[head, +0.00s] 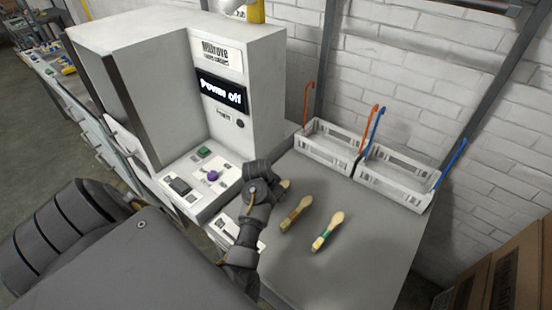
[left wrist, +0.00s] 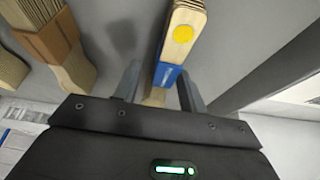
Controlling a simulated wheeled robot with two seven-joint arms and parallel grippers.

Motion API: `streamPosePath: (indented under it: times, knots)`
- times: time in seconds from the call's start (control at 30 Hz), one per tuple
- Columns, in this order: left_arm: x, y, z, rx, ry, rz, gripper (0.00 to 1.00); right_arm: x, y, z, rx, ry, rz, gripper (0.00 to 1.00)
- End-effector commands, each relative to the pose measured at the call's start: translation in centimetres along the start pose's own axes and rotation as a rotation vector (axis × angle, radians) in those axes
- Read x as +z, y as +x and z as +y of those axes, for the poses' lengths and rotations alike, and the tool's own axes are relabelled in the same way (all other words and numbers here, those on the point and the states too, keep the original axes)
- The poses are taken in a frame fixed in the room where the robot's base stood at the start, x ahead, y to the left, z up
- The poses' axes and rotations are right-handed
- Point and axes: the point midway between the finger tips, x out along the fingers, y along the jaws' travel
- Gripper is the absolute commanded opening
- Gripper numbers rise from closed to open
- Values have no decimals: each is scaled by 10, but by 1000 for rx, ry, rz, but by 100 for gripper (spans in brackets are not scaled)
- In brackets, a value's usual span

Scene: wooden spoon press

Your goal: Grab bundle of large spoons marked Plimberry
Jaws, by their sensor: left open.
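Three bundles of wooden spoons lie on the grey table. One has a brown band (head: 297,213) and one a green band (head: 328,231). A third (head: 285,185) is mostly hidden behind my left gripper (head: 266,178) in the head view. In the left wrist view, a bundle with a blue band and a yellow dot (left wrist: 178,45) lies between the fingers of my open left gripper (left wrist: 159,78). The brown-banded bundle (left wrist: 50,40) is to its left, with part of another at the far left edge. No name on the bands is legible. My right gripper is out of view.
A white press with a "Power Off" display (head: 220,89) and button panel (head: 200,175) stands left of the bundles. Two white crates, one with orange hooks (head: 333,142) and one with blue hooks (head: 395,178), stand by the brick wall. The table's right front is clear.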

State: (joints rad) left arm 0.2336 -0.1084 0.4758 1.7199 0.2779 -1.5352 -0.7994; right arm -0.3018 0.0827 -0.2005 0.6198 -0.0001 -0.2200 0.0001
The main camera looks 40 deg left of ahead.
Motion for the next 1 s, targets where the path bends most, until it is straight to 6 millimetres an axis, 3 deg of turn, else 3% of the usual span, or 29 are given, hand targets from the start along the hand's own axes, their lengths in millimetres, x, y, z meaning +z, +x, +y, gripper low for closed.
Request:
streamPosePath:
  times: [0.2,0.5,0.83,1.0]
  knots:
    - [-1,-1,0,0,0,0,39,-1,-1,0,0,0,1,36]
    - [0,-1,0,0,0,0,0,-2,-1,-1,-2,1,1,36]
    - [-1,-2,0,0,0,0,0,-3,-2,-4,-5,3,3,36]
    - [-6,-9,2,2,4,0,0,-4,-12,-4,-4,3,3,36]
